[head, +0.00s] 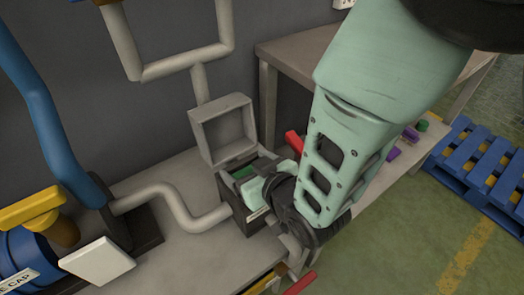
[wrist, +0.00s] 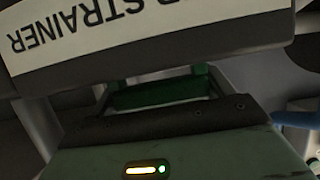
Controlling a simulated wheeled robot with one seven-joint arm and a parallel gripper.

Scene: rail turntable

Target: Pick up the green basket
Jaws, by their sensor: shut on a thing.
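The green basket (head: 243,173) shows only as a small patch of green inside a dark open-topped strainer box (head: 237,212) on the grey bench. In the wrist view a dark green bar of the basket (wrist: 160,93) lies just beyond my gripper's body, under the label. My gripper (head: 258,188) reaches down into the box opening and is shut on the basket. The arm and gripper body hide the fingertips and most of the basket.
A grey square frame (head: 222,128) stands up behind the box. A panel lettered STRAINER (wrist: 150,32) is close to my gripper. A bent grey pipe (head: 180,208) runs in from the left. A red handle (head: 294,145) stands close to my arm. A blue pallet (head: 480,165) lies right.

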